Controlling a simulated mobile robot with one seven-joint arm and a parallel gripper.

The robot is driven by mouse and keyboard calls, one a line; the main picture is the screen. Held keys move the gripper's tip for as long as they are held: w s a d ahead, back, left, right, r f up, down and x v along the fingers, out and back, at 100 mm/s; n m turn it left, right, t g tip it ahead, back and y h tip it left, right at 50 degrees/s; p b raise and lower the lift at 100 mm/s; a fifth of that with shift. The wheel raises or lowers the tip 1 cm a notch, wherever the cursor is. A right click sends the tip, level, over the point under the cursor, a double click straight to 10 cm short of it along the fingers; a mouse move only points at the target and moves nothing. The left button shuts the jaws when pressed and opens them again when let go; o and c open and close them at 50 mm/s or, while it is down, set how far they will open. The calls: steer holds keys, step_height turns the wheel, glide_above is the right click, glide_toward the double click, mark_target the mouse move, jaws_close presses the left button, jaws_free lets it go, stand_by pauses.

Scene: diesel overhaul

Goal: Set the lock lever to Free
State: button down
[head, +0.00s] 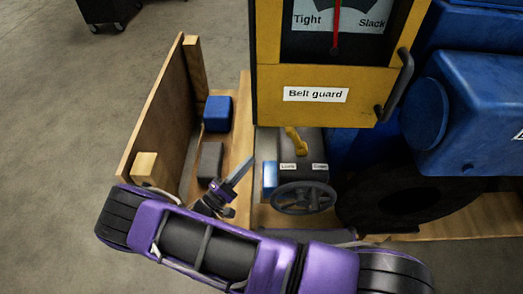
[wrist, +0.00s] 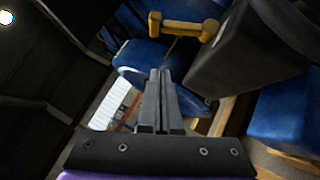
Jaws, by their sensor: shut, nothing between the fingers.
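The yellow lock lever (head: 295,140) stands on a dark box (head: 310,150) below the Belt guard panel. It leans up and slightly to the left in the head view. Two small white labels sit below it; the left one seems to read Lock and the right one is too blurred to read surely. In the wrist view a yellow bar-shaped handle (wrist: 185,27), apparently the lever, lies beyond my fingertips. My gripper (head: 247,162) is shut and empty, left of the lever and apart from it. Its closed fingers also show in the wrist view (wrist: 160,72).
A dark handwheel (head: 303,197) is on the box's front. The yellow Belt guard (head: 315,108) with a black handle (head: 397,85) overhangs the lever. Blue engine parts (head: 470,125) stand right. A wooden-walled tray (head: 160,105) with blue (head: 217,113) and grey blocks lies left.

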mark_target(296, 138)
steer(key=s+d+r+p+x, duration=0.1)
steer(key=s+x, duration=0.1)
steer(key=x, duration=1)
steer(key=shift+d+p, duration=0.35)
steer(key=shift+d, duration=0.05)
